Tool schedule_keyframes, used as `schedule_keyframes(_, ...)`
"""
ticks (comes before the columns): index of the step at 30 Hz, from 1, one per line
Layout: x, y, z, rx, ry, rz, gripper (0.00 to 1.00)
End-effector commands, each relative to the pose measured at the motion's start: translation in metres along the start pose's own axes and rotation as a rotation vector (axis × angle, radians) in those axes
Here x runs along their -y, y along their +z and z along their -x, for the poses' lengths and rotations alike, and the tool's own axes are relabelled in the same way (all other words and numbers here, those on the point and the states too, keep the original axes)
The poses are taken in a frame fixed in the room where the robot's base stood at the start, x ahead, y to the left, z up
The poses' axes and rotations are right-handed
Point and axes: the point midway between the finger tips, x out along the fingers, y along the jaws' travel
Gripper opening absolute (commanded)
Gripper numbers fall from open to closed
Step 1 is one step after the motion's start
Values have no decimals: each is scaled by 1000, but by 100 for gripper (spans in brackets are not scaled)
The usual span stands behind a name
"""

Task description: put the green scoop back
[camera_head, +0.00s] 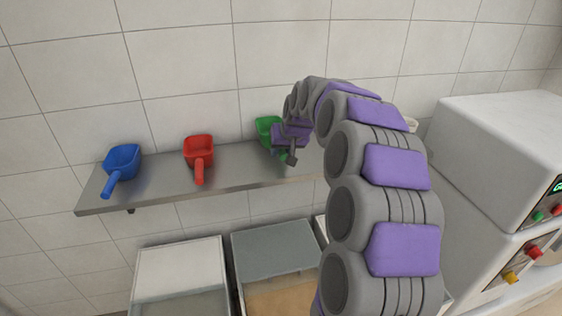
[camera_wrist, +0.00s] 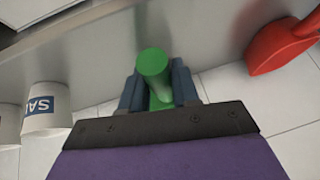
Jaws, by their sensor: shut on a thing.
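The green scoop (camera_head: 268,126) is at the wall shelf, right of the red scoop, partly hidden behind my gripper (camera_head: 290,155). In the wrist view its green handle (camera_wrist: 153,66) sits between the two fingers of my gripper (camera_wrist: 158,88), which are shut on it. The scoop's bowl is at or just above the steel shelf (camera_head: 235,165); I cannot tell whether it touches. The shelf also shows in the wrist view (camera_wrist: 95,62).
A red scoop (camera_head: 199,152) and a blue scoop (camera_head: 122,164) lie on the shelf to the left. White tubs (camera_wrist: 45,110), one labelled, show in the wrist view. Bins (camera_head: 180,262) stand below the shelf. A white oven (camera_head: 500,140) stands at right.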

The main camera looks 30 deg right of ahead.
Motion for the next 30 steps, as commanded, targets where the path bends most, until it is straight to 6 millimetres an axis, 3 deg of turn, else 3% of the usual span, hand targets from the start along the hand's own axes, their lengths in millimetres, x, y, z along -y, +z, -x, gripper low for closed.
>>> schedule_keyframes(9, -5, 18, -31, 3, 0, 0, 0)
schedule_keyframes(19, -6, 19, -32, 2, 0, 0, 0)
schedule_keyframes(20, -6, 19, -32, 2, 0, 0, 32)
schedule_keyframes(27, -6, 19, -32, 2, 0, 0, 55)
schedule_keyframes(30, -6, 19, -32, 2, 0, 0, 56)
